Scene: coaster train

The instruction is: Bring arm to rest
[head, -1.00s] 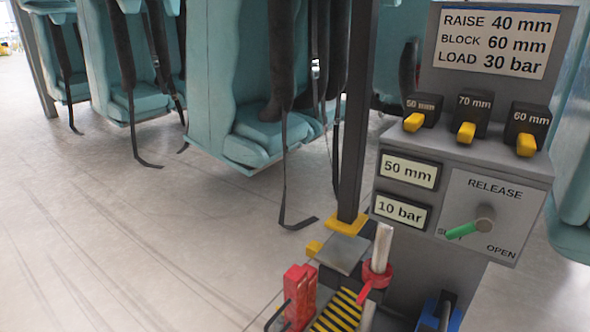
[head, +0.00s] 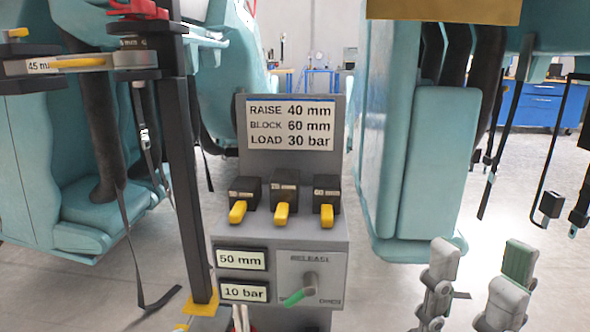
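My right gripper (head: 480,272) is at the lower right of the head view, with its grey fingers pointing up and spread apart. One finger shows a green pad. Nothing shows between the fingers. It is apart from the grey control stand (head: 232,235), to its right in the picture. The rest of my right arm is below the frame. My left gripper does not show.
The stand bears a sign (head: 290,124), three black blocks with yellow tabs (head: 282,214), and a green-handled lever (head: 299,297). A dark post (head: 183,170) stands left of it. Teal seats (head: 420,170) with hanging straps flank both sides.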

